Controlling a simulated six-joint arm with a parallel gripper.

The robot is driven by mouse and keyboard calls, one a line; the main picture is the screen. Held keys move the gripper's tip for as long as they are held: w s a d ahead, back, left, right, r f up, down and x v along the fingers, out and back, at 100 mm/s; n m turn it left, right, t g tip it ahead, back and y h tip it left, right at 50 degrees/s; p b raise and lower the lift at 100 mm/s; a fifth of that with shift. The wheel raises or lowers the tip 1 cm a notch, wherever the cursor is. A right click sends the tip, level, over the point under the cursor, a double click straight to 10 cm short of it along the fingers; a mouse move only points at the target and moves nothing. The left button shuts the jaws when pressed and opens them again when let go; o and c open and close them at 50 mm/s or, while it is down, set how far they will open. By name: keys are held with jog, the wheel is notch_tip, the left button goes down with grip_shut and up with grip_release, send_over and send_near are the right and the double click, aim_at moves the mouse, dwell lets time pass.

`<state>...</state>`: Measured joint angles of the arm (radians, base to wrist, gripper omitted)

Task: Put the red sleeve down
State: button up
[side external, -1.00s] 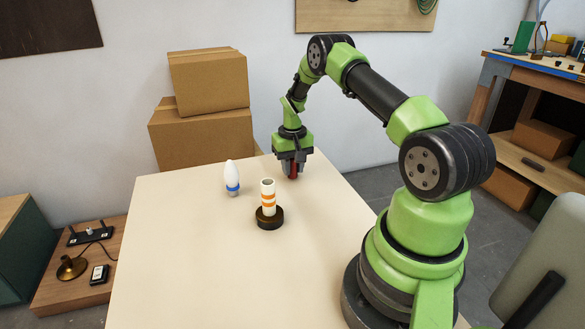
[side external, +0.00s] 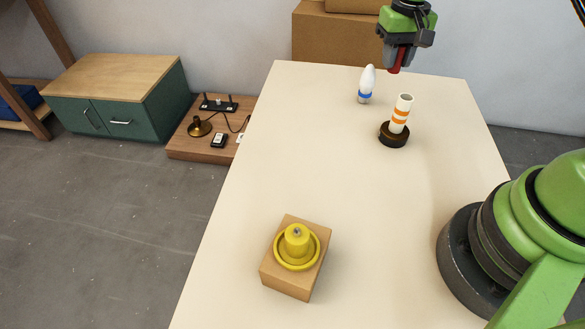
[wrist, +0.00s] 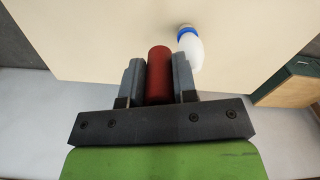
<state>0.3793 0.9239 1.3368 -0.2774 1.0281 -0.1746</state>
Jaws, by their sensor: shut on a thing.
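My gripper (side external: 397,55) is at the far end of the cream table (side external: 330,160). It is shut on the red sleeve (side external: 396,67), which hangs down between the fingers and looks to be above the tabletop. In the wrist view the red sleeve (wrist: 159,75) sits between the two grey fingers, with the white bulb-like piece (wrist: 190,50) beside it. In the side view that white piece (side external: 368,77) with a blue band stands left of the gripper. A white tube with orange bands (side external: 401,113) stands upright in a dark round base (side external: 394,135), nearer the camera.
A wooden block (side external: 293,285) carrying a yellow stepped piece (side external: 296,246) sits on the near table. The table's middle is bare. A low wooden platform (side external: 197,148) and a green cabinet (side external: 123,113) stand on the floor left. Cardboard boxes (side external: 335,38) stand behind.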

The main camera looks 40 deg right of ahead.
jog(key=w+a+n, duration=0.1)
jog(key=a+n, duration=0.3)
jog(key=a, duration=1.2)
jog(key=n, duration=0.4)
send_over(288, 178)
notch_tip(288, 178, down, 5)
jog(key=shift+f, duration=2.45)
jog(key=o, duration=0.9)
jog(key=shift+f, duration=0.1)
notch_tip(288, 178, up, 12)
jog(key=shift+r, duration=0.2)
